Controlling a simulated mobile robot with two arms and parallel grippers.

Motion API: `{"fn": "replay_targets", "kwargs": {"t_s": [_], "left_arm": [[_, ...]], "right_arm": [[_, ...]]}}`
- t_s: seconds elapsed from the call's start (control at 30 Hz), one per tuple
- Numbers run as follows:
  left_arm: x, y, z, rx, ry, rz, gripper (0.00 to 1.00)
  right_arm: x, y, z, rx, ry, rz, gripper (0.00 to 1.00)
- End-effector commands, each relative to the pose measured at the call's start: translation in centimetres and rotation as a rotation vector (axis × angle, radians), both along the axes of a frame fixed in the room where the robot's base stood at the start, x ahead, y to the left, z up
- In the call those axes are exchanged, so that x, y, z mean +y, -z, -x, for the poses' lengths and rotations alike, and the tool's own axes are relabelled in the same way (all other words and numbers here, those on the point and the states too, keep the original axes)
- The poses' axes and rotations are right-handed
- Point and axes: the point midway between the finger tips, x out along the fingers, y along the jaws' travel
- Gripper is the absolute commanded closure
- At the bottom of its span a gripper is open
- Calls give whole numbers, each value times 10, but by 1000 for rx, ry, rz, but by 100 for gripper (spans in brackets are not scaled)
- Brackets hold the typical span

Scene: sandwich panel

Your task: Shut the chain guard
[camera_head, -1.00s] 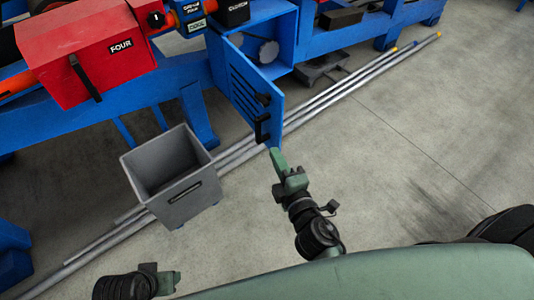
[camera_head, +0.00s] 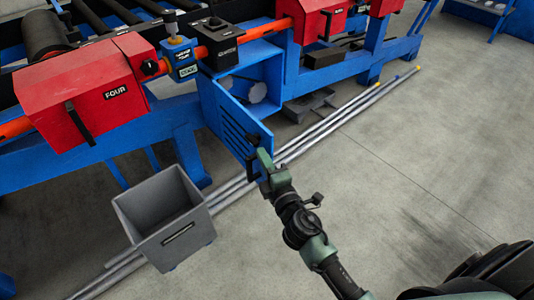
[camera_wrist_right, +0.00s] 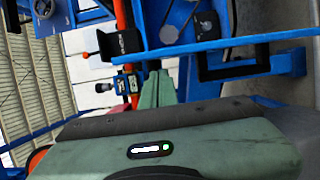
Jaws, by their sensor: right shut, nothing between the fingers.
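The chain guard is a blue box (camera_head: 262,72) on the side of the blue machine frame, with a slotted blue door (camera_head: 226,118). The door stands swung open, and round grey parts show inside the box. My right gripper (camera_head: 262,157) is shut and empty at the door's free edge, beside the black handle, which it partly hides. I cannot tell whether it touches the door. In the right wrist view, its green fingers (camera_wrist_right: 157,90) point towards the box, with a black handle frame (camera_wrist_right: 235,72) and blue door edge close by. My left gripper is out of view.
A grey bin (camera_head: 180,240) stands on the floor left of my right arm. Long metal bars (camera_head: 340,118) lie on the floor under the frame. Red housings (camera_head: 85,95) sit above. The concrete floor to the right is clear.

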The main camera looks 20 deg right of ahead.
Motion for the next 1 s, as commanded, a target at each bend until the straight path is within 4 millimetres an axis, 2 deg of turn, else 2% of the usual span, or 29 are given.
{"fn": "replay_targets", "kwargs": {"t_s": [0.2, 0.67, 1.0], "left_arm": [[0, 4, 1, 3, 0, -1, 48], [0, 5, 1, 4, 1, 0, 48], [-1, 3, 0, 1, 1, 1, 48]], "right_arm": [[-11, 0, -3, 0, -1, 0, 100], [-14, 0, -3, 0, -14, 1, 100], [-41, 0, -10, 0, -160, 9, 100]]}}
